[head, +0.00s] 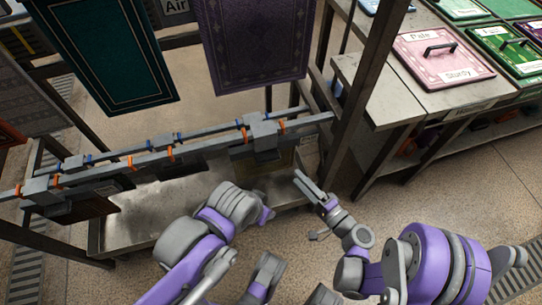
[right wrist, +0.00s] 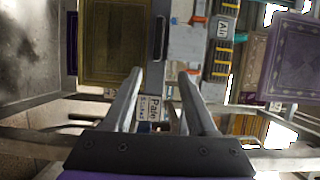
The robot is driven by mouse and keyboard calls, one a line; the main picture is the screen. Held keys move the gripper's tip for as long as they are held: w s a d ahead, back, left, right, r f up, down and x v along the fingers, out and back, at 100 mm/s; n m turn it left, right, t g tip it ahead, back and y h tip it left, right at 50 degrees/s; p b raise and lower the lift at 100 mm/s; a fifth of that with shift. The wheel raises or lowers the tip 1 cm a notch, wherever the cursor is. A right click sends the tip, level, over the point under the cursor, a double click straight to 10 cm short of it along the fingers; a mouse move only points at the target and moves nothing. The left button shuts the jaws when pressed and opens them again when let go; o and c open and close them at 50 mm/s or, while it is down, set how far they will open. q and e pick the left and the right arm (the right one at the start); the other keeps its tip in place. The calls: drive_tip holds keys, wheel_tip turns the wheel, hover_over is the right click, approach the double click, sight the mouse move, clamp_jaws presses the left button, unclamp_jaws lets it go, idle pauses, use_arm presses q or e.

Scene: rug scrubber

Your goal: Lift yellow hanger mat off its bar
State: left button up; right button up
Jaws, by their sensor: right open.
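The yellow hanger mat (right wrist: 117,45) shows in the right wrist view as an olive-yellow panel with a dark handle (right wrist: 160,38) along its right edge. In the head view its olive panel (head: 276,166) hangs below a grey block (head: 263,134) on the bar (head: 200,146), mostly hidden. My right gripper (head: 309,188) is open and empty, to the right of the mat and apart from it in the head view. The right wrist view shows its two fingers (right wrist: 160,74) spread, pointing toward the handle. My left gripper (head: 265,214) is low in the middle; its jaws are unclear.
A teal mat (head: 105,50) and a purple mat (head: 250,45) hang beyond the bar. A metal post (head: 362,90) stands to the right of the rack. A bench with a pink mat (head: 445,62) is at the upper right. A metal tray (head: 150,215) lies below the bar.

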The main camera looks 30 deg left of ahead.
sight(274, 160)
drive_tip(key=x, duration=0.5)
drive_tip(key=shift+a+f, duration=0.1)
drive_tip(key=shift+a, duration=0.15)
drive_tip(key=a, duration=0.2)
drive_tip(key=a+b, duration=0.1)
drive_tip(key=a, duration=0.1)
drive_tip(key=shift+a+f, duration=0.2)
drive_tip(key=shift+f, duration=0.05)
drive_tip(key=shift+w+a, duration=0.2)
drive_tip(key=shift+a, duration=0.35)
clamp_jaws()
drive_tip(key=shift+r, duration=0.1)
